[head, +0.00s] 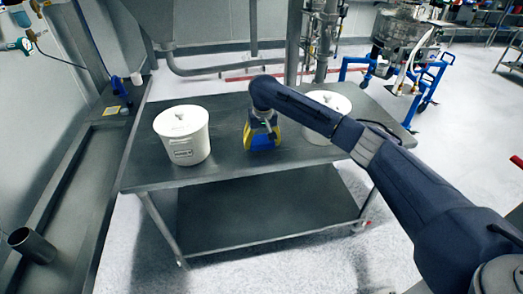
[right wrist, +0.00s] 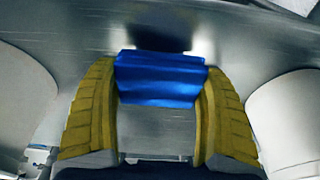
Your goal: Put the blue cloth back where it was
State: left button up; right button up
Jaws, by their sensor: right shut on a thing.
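The blue cloth (head: 260,140) is at my right gripper (head: 262,143), over the middle of the grey metal table. The right wrist view shows the blue cloth (right wrist: 161,79) as a folded strip between the two yellow fingers of my right gripper (right wrist: 160,85), which is shut on it. Whether the cloth touches the tabletop is hard to tell. My left gripper is not in either view.
A white lidded bucket (head: 182,136) stands on the table (head: 225,182) left of the gripper. A second white bucket (head: 318,132) stands to the right, partly hidden by my right arm. Bare tabletop lies in front of the gripper. A metal pipe (head: 292,45) rises behind the table.

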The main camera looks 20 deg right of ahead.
aim_at(261, 154)
jog(key=shift+f, duration=2.1)
jog(key=shift+f, duration=0.1)
jog(key=o, duration=1.1)
jog(key=r, duration=0.4)
jog(key=s+r, duration=0.1)
jog(key=r, duration=0.7)
jog(key=shift+s+a+r, duration=0.1)
jog(key=shift+s, duration=0.3)
